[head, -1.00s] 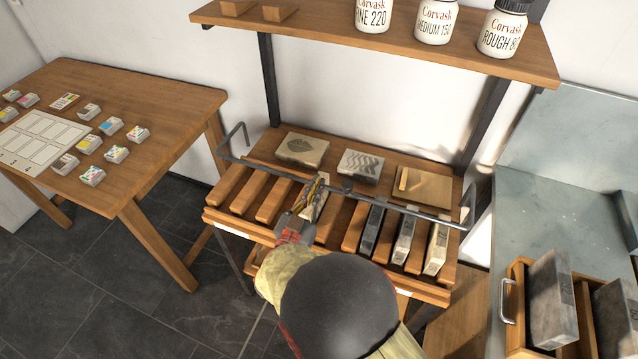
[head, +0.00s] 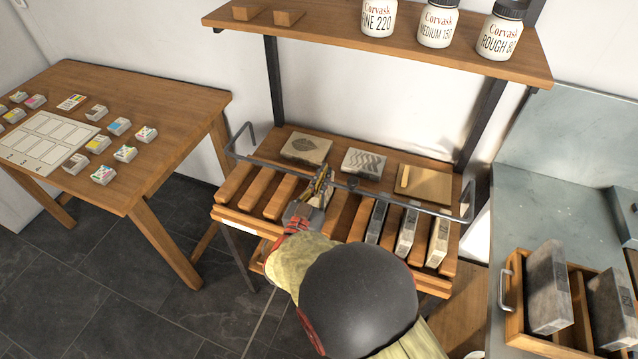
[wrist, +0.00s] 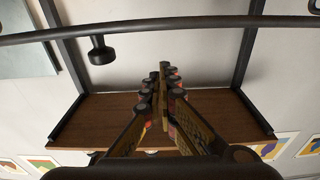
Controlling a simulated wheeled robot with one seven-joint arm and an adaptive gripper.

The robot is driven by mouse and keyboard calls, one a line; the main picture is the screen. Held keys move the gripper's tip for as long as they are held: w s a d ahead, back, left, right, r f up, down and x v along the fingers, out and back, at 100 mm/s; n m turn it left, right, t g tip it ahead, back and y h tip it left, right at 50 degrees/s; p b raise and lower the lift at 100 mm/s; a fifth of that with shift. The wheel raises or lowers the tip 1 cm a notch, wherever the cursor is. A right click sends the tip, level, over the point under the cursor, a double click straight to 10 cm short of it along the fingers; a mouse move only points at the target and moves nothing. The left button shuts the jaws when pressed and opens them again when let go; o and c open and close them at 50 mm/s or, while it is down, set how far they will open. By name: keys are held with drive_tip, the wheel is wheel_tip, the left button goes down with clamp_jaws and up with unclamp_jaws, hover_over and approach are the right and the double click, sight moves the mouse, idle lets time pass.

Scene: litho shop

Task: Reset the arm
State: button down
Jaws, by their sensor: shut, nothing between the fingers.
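My gripper (head: 325,172) is at the metal rail (head: 349,187) above the slatted wooden rack (head: 233,214) in the head view. My round grey arm joint and beige sleeve cover the front of the rack. In the wrist view my gripper's two fingers (wrist: 164,68) converge and meet at the tips, with nothing between them. The rail (wrist: 150,32) with a dark knob (wrist: 101,52) crosses that view beyond the fingers. Part of the rack around the gripper is hidden by the hand.
Several stone slabs (head: 407,232) stand in the rack's right slots. A leaf-marked block (head: 306,148), a wavy-marked block (head: 364,162) and a wooden board (head: 425,184) lie behind the rail. Jars (head: 438,27) stand on the shelf above. A table (head: 165,95) is left; a slab crate (head: 514,318) is right.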

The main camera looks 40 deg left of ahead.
drive_tip(key=s+d+f+p, duration=0.2)
drive_tip(key=s+f, duration=0.3)
drive_tip(key=s, duration=0.3)
wheel_tip(320, 180, up, 10)
drive_tip(key=m+g, duration=0.1)
drive_tip(key=g, duration=0.3)
hover_over(357, 179)
drive_tip(key=shift+r+y, duration=0.15)
drive_tip(key=shift+y, duration=0.15)
drive_tip(key=d+r+g, duration=0.2)
drive_tip(key=d+r, duration=0.2)
drive_tip(key=d, duration=0.4)
drive_tip(key=d+r+g+h, duration=0.1)
drive_tip(key=d+r, duration=0.3)
drive_tip(key=d, duration=0.5)
drive_tip(key=d+r+g, duration=0.2)
drive_tip(key=d+r, duration=0.2)
drive_tip(key=d, duration=0.4)
drive_tip(key=s+d+f+m+g+h, duration=0.2)
drive_tip(key=s+d+h, duration=0.3)
drive_tip(key=s+d, duration=1.7)
drive_tip(key=shift+d+f+g, duration=0.2)
drive_tip(key=shift+d+g, duration=0.7)
drive_tip(key=shift+d, duration=0.2)
